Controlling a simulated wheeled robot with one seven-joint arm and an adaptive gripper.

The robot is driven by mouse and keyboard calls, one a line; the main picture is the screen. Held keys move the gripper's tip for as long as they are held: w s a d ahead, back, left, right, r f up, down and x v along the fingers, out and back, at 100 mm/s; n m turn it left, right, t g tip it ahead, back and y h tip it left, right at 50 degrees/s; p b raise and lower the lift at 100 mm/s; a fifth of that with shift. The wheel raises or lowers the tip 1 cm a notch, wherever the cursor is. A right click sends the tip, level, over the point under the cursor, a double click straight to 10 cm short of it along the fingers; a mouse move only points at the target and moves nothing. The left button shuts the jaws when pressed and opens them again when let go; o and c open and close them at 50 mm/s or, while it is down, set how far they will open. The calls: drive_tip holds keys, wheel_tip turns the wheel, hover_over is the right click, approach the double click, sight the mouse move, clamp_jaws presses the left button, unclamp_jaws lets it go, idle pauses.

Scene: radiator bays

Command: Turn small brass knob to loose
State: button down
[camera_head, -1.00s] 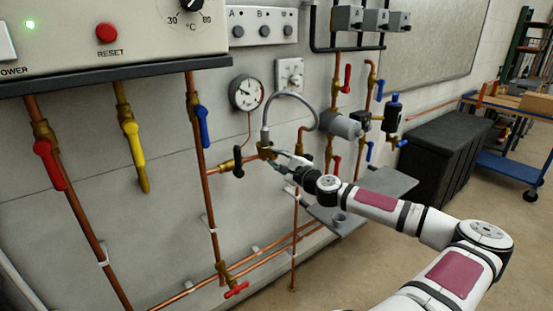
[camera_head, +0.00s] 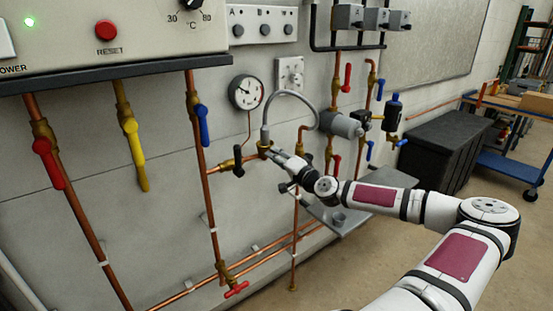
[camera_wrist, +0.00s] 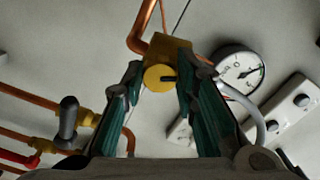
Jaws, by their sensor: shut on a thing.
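The small brass knob (camera_wrist: 158,77) shows in the wrist view as a round yellow disc with a dark line from its middle toward the right. It sits in front of a square brass body (camera_wrist: 167,48). The fingers of my gripper (camera_wrist: 158,82) stand on both sides of the knob, shut on it. In the head view my gripper (camera_head: 271,152) reaches the brass fitting (camera_head: 263,146) below the grey hose, and the knob itself is hidden or too small to tell there.
A black-handled valve (camera_head: 238,161) sits just left of the fitting. A round gauge (camera_head: 245,92) is above, and a grey looped hose (camera_head: 290,94) rises from the fitting. Copper pipes run around it. A grey shelf (camera_head: 375,205) is below my arm.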

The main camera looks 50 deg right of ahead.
drive_tip(key=n+p, duration=0.2)
drive_tip(key=n, duration=1)
drive_tip(key=shift+d+f+n, duration=0.1)
drive_tip(key=shift+d+n, duration=0.05)
drive_tip(key=shift+n, duration=0.25)
idle(0.3)
drive_tip(key=c, duration=1.3)
unclamp_jaws()
drive_tip(key=shift+s, duration=0.15)
drive_tip(key=v, duration=1.1)
drive_tip(key=shift+s, duration=0.4)
